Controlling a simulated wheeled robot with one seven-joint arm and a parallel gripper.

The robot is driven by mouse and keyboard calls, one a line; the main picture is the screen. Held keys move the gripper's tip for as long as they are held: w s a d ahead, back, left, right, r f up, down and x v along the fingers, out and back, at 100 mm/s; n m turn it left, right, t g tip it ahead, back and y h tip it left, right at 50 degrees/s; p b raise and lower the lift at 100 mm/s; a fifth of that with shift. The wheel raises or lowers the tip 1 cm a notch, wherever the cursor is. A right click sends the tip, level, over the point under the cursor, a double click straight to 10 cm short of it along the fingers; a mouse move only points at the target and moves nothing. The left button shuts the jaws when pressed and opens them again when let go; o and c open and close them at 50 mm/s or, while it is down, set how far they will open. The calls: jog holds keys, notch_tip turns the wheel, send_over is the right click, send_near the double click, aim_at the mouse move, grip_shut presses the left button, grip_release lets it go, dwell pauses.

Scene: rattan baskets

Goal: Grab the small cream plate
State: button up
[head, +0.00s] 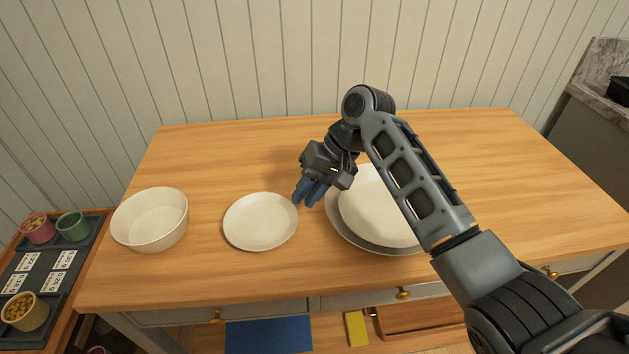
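The small cream plate (260,221) lies flat on the wooden table, left of the middle in the head view. My gripper (308,194) points down with blue fingertips beside the plate's right rim. The fingertips look slightly apart, with a narrow gap between them. From this view I cannot tell whether they touch the rim. No plate appears lifted. My arm reaches in from the lower right and covers part of the larger dishes.
A white bowl (150,222) stands left of the plate. A larger white dish (365,215) sits on a grey plate (350,240) close to the right of my gripper. The table's back and right parts (490,150) are clear. A tray with small cups (74,226) stands far left.

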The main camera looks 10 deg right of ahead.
aim_at(294, 213)
jog(key=shift+x, duration=2.1)
grip_shut()
